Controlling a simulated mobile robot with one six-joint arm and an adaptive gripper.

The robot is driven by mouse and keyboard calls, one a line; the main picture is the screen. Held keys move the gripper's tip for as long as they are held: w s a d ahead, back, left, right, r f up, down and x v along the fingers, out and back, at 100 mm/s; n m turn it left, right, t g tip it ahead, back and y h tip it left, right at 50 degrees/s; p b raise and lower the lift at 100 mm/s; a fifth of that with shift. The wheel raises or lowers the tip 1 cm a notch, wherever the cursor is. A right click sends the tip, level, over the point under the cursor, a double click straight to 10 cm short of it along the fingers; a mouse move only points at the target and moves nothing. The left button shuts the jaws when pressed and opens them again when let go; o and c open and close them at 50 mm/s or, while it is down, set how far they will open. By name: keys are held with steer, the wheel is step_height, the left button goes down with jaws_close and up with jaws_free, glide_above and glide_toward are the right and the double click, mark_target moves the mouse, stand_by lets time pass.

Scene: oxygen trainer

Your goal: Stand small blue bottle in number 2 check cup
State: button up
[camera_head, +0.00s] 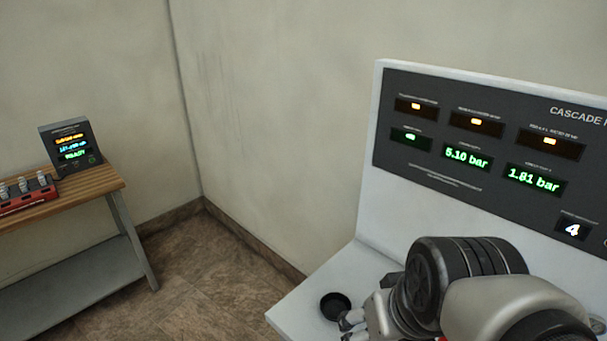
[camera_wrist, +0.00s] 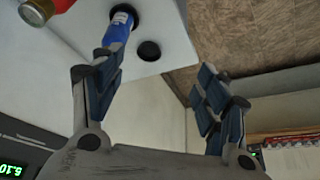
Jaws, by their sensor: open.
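The small blue bottle (camera_wrist: 117,33) shows in the wrist view, on the white bench top beside one finger of my gripper. A dark round shape (camera_wrist: 124,12) lies at its far end; I cannot tell whether the bottle stands inside a cup there. An empty black cup (camera_wrist: 149,50) is close beside the bottle. A black cup also shows in the head view (camera_head: 335,306) near the bench corner. My gripper (camera_wrist: 155,65) is open, its fingers wide apart, with nothing held. One fingertip overlaps the bottle's near end in the picture. No cup number is readable.
A red cylinder with a metallic end (camera_wrist: 38,9) is near the bottle. The cascade panel (camera_head: 470,150) rises behind the white bench (camera_head: 310,290). A wooden table (camera_head: 95,185) with a display (camera_head: 72,147) and red rack (camera_head: 28,193) stands left. Floor between is clear.

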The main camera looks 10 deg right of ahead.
steer(key=s, duration=0.1)
steer(key=s+a, duration=0.1)
steer(key=s, duration=0.3)
steer(key=shift+a+r, duration=0.3)
